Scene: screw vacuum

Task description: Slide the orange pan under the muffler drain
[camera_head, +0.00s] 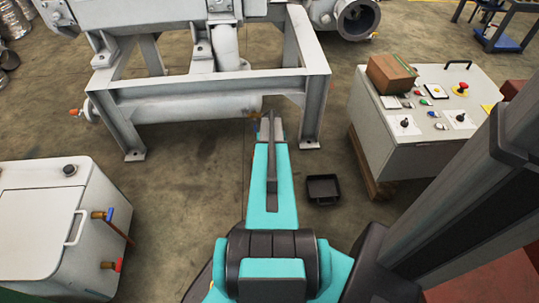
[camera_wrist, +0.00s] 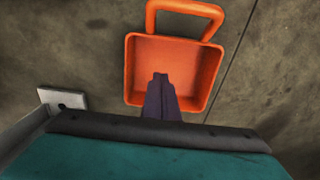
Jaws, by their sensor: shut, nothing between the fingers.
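The orange pan (camera_wrist: 200,68) lies on the floor in the wrist view, with its loop handle toward the top. My gripper (camera_wrist: 160,76) is shut and empty. Its fingertips appear over the pan's inside; whether they touch it I cannot tell. In the head view my arm hides most of the area around the gripper, and I cannot make out the pan clearly. A grey horizontal cylinder (camera_head: 185,108), likely the muffler, hangs low under the machine frame. A small orange fitting (camera_head: 75,112) shows at its left end; I cannot tell if it is the drain.
The grey machine frame (camera_head: 205,88) has a foot (camera_wrist: 62,100) close to the pan. A black tray (camera_head: 322,190) lies on the floor right of my arm. A control cabinet (camera_head: 420,125) stands right, a white tank (camera_head: 55,235) left. Floor between tank and arm is clear.

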